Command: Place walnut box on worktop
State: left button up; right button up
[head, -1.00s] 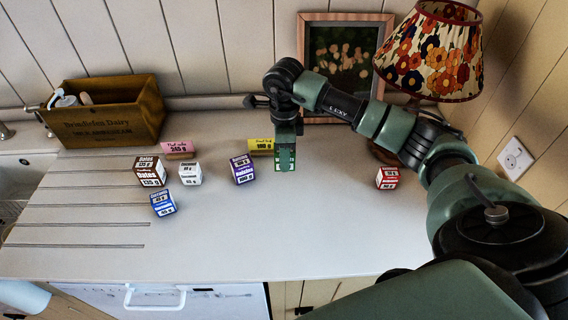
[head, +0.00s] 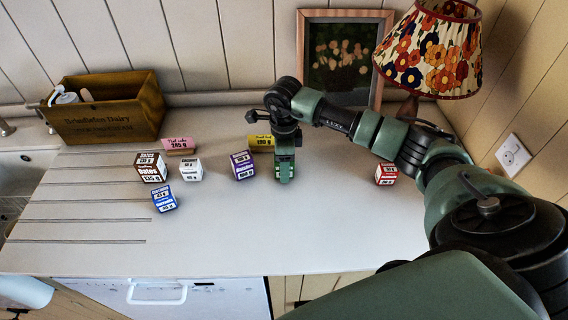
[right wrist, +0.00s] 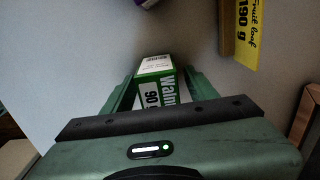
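The walnut box (right wrist: 155,85) is green and white, with "Waln" and "90" readable in the right wrist view. It stands between the two fingers of my right gripper (right wrist: 160,90). A narrow gap seems to show beside the box, so the fingers look open around it. In the head view my right gripper (head: 285,166) points down at the worktop (head: 300,225), and its fingers mostly hide the box. My left gripper is not in view.
Left of the gripper stand a purple box (head: 242,166), a white box (head: 190,170), a brown dates box (head: 151,168) and a blue box (head: 164,199). A yellow label (head: 261,143) stands close behind. A red box (head: 386,175) stands right. The front worktop is clear.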

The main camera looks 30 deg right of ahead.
jog(key=shift+r, duration=0.4)
notch_tip(320, 180, up, 11)
jog(key=b, duration=0.3)
jog(key=shift+f+b, duration=0.2)
jog(key=shift+b, duration=0.15)
jog(key=shift+r, duration=0.45)
